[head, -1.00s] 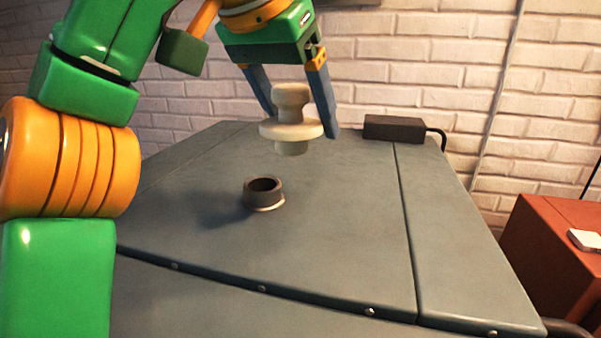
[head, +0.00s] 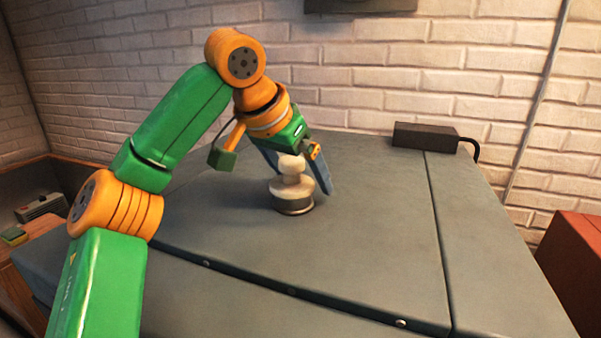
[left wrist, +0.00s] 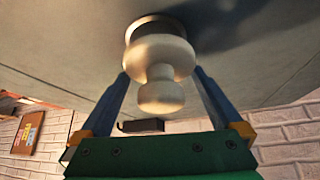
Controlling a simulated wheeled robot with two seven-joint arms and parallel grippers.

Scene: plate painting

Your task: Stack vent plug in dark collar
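The vent plug is pale cream, with a round knob and a wide flange. In the head view the vent plug (head: 291,184) stands upright on the dark collar (head: 294,209), of which only a low ring shows beneath the flange. The left wrist view shows the vent plug (left wrist: 160,62) from its knob end, with the dark collar (left wrist: 150,20) partly hidden behind it. My left gripper (head: 303,185) is around the plug, its blue fingers on either side of it. In the left wrist view the left gripper (left wrist: 161,72) shows gaps beside the knob; the fingers look open. My right gripper is not in view.
A black box (head: 426,136) with a cable lies at the back of the grey table (head: 370,235). A red cabinet (head: 575,270) stands at the right. The table's front and right are clear.

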